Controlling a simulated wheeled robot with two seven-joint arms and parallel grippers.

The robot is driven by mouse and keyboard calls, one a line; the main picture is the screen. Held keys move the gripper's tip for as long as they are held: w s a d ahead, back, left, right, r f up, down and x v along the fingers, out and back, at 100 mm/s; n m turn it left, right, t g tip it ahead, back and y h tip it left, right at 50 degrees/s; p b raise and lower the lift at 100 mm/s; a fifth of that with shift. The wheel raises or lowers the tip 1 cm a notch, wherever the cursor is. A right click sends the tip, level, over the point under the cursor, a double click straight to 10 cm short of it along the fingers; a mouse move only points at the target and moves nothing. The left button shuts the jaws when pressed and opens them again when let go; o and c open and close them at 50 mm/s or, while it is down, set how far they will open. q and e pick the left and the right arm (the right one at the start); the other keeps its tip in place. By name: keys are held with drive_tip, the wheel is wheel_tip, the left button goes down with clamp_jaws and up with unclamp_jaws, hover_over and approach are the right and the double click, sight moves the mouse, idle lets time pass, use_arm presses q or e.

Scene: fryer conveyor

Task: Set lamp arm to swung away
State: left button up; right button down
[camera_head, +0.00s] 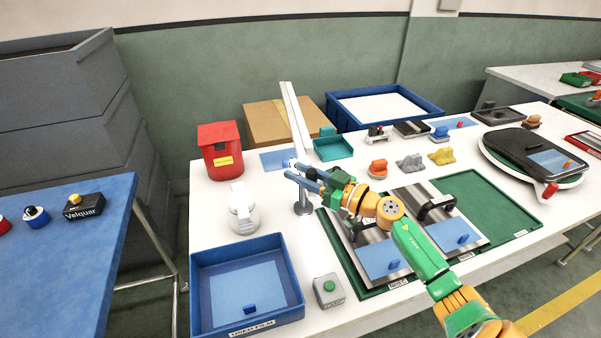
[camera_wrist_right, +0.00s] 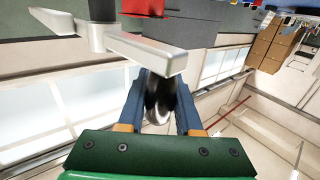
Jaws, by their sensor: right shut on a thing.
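The lamp arm (camera_head: 297,125) is a long white bar reaching back across the table from beside a short grey post (camera_head: 302,206). A pale grey bar on a post (camera_wrist_right: 130,42) shows in the right wrist view. My right gripper (camera_head: 298,176) is at the near end of the lamp arm, above the post. In the wrist view its fingers (camera_wrist_right: 160,100) are shut on a dark, shiny, rounded part, which seems to be the lamp arm's handle. The fingers hide much of the joint. My left gripper is not in view.
A blue bin (camera_head: 293,283) and a white jug-like item (camera_head: 243,212) stand left of the post. A red box (camera_head: 220,150) and cardboard box (camera_head: 266,124) stand behind. Metal plates on a green tray (camera_head: 497,197) lie under and right of my right arm.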

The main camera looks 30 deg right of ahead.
drive_tip(key=shift+d, duration=0.1)
drive_tip(key=shift+s+d+f+n+g+y+b, duration=0.1)
drive_tip(key=shift+d+n+g+y+b, duration=0.2)
drive_tip(key=shift+y, duration=0.2)
drive_tip(key=shift+s+d+n+g+y+b, duration=0.1)
drive_tip(key=shift+n+g+y+b, duration=0.1)
drive_tip(key=shift+n+y+b, duration=0.25)
drive_tip(key=shift+s+d+y, duration=0.1)
drive_tip(key=shift+s+y, duration=0.05)
drive_tip(key=shift+y, duration=0.2)
drive_tip(key=shift+r, duration=0.2)
drive_tip(key=c, duration=0.6)
unclamp_jaws()
drive_tip(key=shift+f, duration=0.1)
drive_tip(key=b+v, duration=0.1)
drive_tip(key=v, duration=0.6)
